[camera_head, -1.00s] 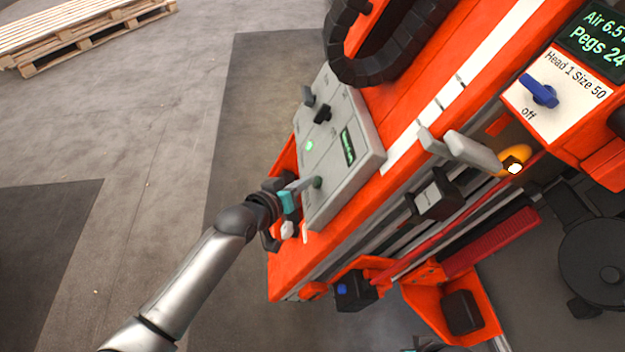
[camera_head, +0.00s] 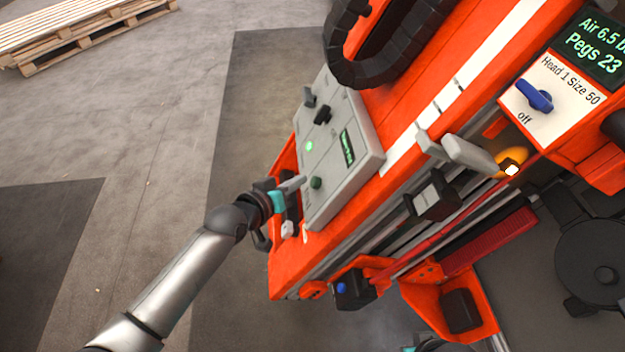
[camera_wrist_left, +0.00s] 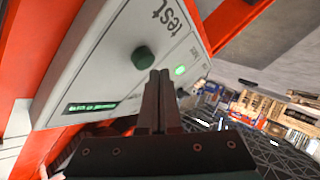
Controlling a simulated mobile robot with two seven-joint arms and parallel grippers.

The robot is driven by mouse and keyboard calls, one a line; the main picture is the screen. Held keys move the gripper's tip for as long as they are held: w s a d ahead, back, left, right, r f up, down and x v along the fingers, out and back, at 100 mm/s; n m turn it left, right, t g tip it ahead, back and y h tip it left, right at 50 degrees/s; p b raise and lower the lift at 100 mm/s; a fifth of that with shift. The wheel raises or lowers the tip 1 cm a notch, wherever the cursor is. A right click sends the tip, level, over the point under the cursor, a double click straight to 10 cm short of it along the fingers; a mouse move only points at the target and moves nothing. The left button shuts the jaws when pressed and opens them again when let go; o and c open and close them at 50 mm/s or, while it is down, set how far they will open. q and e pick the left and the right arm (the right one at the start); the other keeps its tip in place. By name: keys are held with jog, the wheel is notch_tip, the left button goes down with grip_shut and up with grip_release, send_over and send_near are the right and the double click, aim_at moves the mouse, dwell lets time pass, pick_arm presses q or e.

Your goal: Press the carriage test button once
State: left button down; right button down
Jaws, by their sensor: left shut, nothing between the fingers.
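The carriage test button is a dark green round knob (camera_head: 316,183) on the grey control box (camera_head: 345,185) on the orange gantry. In the left wrist view the button (camera_wrist_left: 143,58) stands out from the panel near the printed word "test". My left gripper (camera_head: 301,181) is shut and empty, with its fingertips just left of the button in the head view. In the wrist view the closed fingertips (camera_wrist_left: 159,74) are close to the button, with a small gap visible.
A green lamp (camera_head: 309,146) and black knob (camera_head: 322,115) are on the same box. A display panel (camera_head: 593,45) reads "Pegs 23", above a blue switch (camera_head: 534,95) marked "off". A black cable chain (camera_head: 362,50) hangs above the box. A wooden pallet (camera_head: 75,35) lies far left.

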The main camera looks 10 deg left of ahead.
pick_arm(q)
jog(key=a, duration=0.1)
jog(key=a+r+p, duration=0.1)
jog(key=a, duration=0.1)
jog(key=s+a+r+p, duration=0.1)
jog(key=shift+s+a+r, duration=0.1)
jog(key=shift+a+r, duration=0.05)
jog(key=shift+r, duration=0.05)
pick_arm(e)
notch_tip(320, 180, up, 2)
jog(key=shift+r, duration=0.1)
dwell(0.6)
